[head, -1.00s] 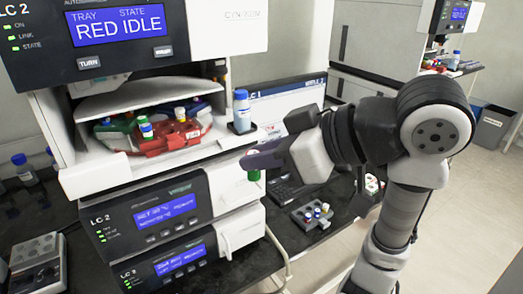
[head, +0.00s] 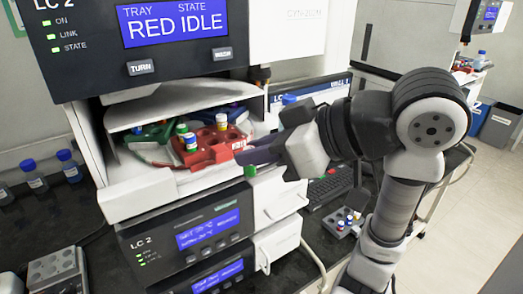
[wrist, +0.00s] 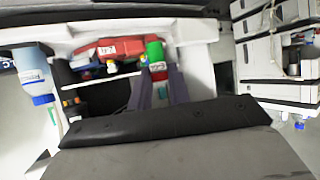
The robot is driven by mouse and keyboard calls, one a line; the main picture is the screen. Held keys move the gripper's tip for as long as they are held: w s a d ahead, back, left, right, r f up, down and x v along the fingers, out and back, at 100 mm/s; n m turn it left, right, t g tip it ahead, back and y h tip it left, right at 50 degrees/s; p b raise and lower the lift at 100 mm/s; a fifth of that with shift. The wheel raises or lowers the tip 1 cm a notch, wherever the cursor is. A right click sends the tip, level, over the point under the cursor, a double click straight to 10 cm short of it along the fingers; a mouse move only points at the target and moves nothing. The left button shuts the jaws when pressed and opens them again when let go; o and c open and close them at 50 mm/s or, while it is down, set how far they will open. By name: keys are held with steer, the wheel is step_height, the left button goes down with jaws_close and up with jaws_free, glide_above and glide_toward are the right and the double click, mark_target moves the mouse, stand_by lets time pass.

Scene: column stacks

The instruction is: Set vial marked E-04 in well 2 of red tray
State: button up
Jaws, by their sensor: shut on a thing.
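My gripper (head: 256,156) is shut on a vial with a green cap (head: 250,171), just in front of and right of the red tray (head: 212,155). In the wrist view, the green-capped vial (wrist: 155,55) stands between the two fingers; its label is too small to read. The red tray also shows in the wrist view (wrist: 122,46), beyond the vial. It sits in the open bay of the machine and has several round wells. Well numbers cannot be read.
The machine's display (head: 178,25) reads RED IDLE. A green tray (head: 150,133) lies behind left in the bay. A blue-capped bottle (wrist: 38,80) stands near my gripper on the left in the wrist view. A grey rack (head: 345,222) with small vials is on the bench.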

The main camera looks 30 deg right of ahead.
glide_toward(219, 144)
steer(key=shift+w+a, duration=1.3)
steer(key=shift+a, duration=0.85)
steer(key=shift+w+r+b, duration=0.15)
steer(key=shift+w+b, duration=0.2)
steer(key=shift+w, duration=2)
steer(key=shift+w, duration=0.45)
steer(key=shift+f+b, duration=0.65)
steer(key=shift+f, duration=0.45)
steer(key=o, duration=0.8)
steer(key=shift+o, duration=0.2)
steer(key=b+v, duration=0.2)
steer(key=v, duration=1.2)
steer(key=shift+b, duration=0.4)
